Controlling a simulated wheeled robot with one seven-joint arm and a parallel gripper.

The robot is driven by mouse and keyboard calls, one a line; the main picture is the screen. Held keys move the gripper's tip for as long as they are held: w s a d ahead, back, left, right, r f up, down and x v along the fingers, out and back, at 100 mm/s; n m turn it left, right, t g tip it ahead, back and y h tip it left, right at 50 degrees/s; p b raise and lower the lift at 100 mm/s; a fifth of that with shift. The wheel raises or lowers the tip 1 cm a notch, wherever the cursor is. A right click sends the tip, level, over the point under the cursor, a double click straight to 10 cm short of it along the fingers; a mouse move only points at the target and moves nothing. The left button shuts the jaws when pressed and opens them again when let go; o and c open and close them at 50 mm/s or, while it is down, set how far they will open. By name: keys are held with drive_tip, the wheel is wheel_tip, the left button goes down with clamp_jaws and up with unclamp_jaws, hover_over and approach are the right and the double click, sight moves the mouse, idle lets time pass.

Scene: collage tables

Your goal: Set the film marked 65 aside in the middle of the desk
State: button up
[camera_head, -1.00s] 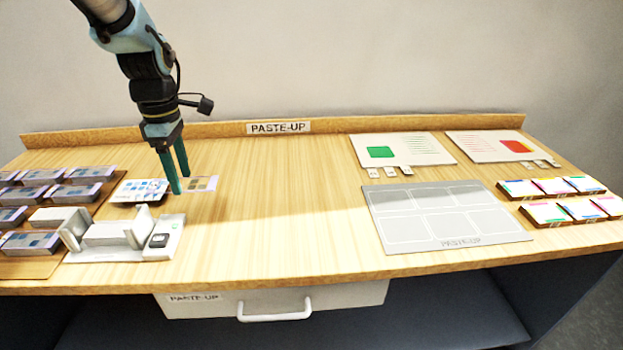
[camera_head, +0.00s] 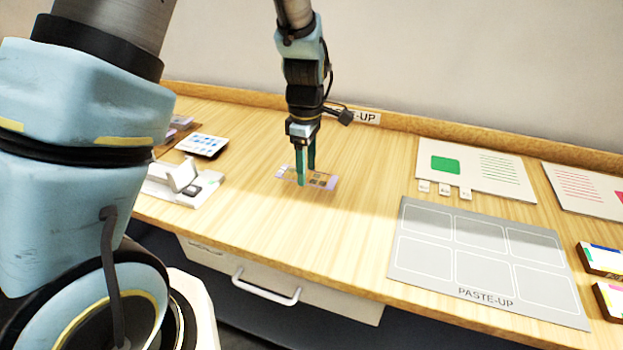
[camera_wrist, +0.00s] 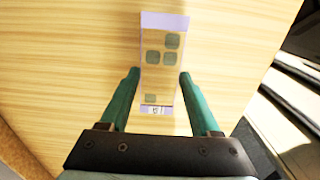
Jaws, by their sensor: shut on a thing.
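My gripper (camera_head: 306,178) is over the middle-left part of the wooden desk (camera_head: 355,225), shut on a film strip (camera_head: 326,181). The film is a clear, lilac-edged strip with several dark square patches. In the wrist view the film (camera_wrist: 160,28) lies between the two green fingers of my gripper (camera_wrist: 159,76), its long side pointing away from my wrist. A small label (camera_wrist: 154,110) sits at its near end; its number is too small to read surely. I cannot tell whether the film touches the desk or hangs just above it.
A white device (camera_head: 183,190) and a patterned card (camera_head: 202,145) stand left of the film. A grey PASTE-UP board (camera_head: 470,283) lies to the right, with printed sheets (camera_head: 470,172) behind it. Bare desk lies between. A drawer handle (camera_head: 265,290) juts from the front.

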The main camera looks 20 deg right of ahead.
sight(306, 193)
drive_tip(key=shift+f+p, duration=0.3)
drive_tip(key=shift+f, duration=2.05)
drive_tip(key=shift+f, duration=0.15)
drive_tip(key=o, duration=1.4)
drive_tip(key=shift+o, duration=0.2)
